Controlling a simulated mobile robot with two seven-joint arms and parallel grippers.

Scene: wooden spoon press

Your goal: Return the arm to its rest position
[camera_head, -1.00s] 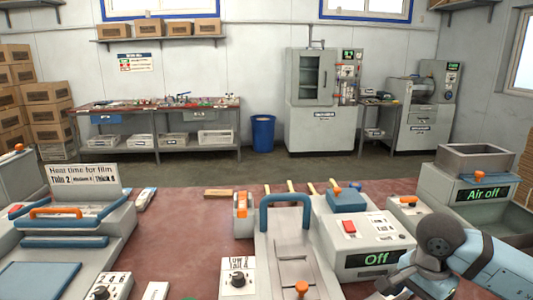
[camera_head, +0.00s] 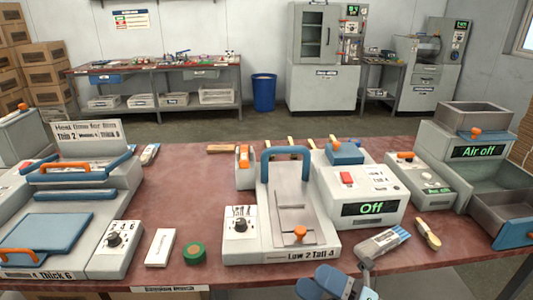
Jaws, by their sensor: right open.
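My right gripper (camera_head: 326,284) shows at the bottom edge of the head view, right of centre, with blue and grey parts. It is open and I see nothing held in it. It is in front of the press (camera_head: 272,238), which has a blue handle and a label reading "Low 2 Tall 4". The lower part of the gripper and most of my right arm are cut off by the frame. My left gripper is not in view. A wooden spoon (camera_head: 430,236) and a clear packet (camera_head: 383,242) lie on the table to the right of the gripper.
A control box (camera_head: 371,209) reads "Off", and a unit at right (camera_head: 478,152) reads "Air off". A film sealer (camera_head: 45,238) stands at left. A green roll (camera_head: 194,253) and a white block (camera_head: 160,248) lie on the red table (camera_head: 185,190).

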